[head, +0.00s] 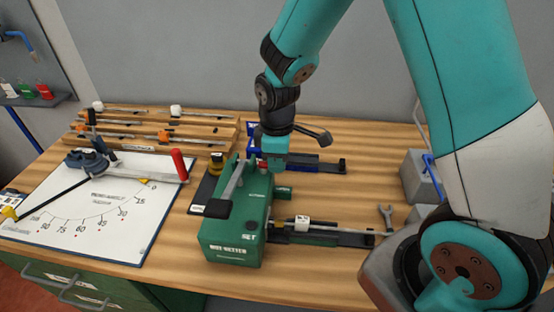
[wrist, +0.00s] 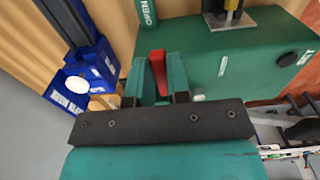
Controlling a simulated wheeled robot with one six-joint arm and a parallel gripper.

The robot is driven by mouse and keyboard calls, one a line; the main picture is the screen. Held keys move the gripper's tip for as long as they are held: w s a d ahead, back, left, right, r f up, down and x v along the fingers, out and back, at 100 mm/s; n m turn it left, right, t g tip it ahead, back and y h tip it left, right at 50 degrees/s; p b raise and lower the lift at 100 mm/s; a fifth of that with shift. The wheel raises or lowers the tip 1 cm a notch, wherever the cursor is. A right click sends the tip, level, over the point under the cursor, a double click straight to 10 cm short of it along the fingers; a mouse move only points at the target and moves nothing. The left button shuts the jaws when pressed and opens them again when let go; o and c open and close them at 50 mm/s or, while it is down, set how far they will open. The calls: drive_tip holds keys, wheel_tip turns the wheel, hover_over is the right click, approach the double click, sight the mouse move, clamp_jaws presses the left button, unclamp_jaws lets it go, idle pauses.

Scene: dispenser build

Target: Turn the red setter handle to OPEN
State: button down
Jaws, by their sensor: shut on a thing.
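The green nut setter box (head: 232,238) stands on the bench, with a SET label on its front; the wrist view also shows this box (wrist: 245,65). The red setter handle (wrist: 158,68) sits between the two teal fingers of my gripper (wrist: 157,76), which is shut on it. In the head view my gripper (head: 273,158) is at the back of the box and hides most of the handle. An OPEN label (wrist: 146,12) shows near the handle in the wrist view, and the SET label (wrist: 305,57) is at the far right. The handle's exact angle is hard to tell.
A measuring board (head: 95,215) with a separate red-gripped lever (head: 179,165) lies to the left. A blue bin (wrist: 75,95) is close beside my gripper. A slide rail (head: 330,236) and a wrench (head: 387,216) lie right of the box. Wooden racks (head: 150,130) are behind.

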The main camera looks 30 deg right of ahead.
drive_tip(key=c, duration=1.1)
unclamp_jaws()
wheel_tip(320, 180, up, 18)
drive_tip(key=shift+f+b, duration=0.25)
drive_tip(key=shift+b, duration=0.7)
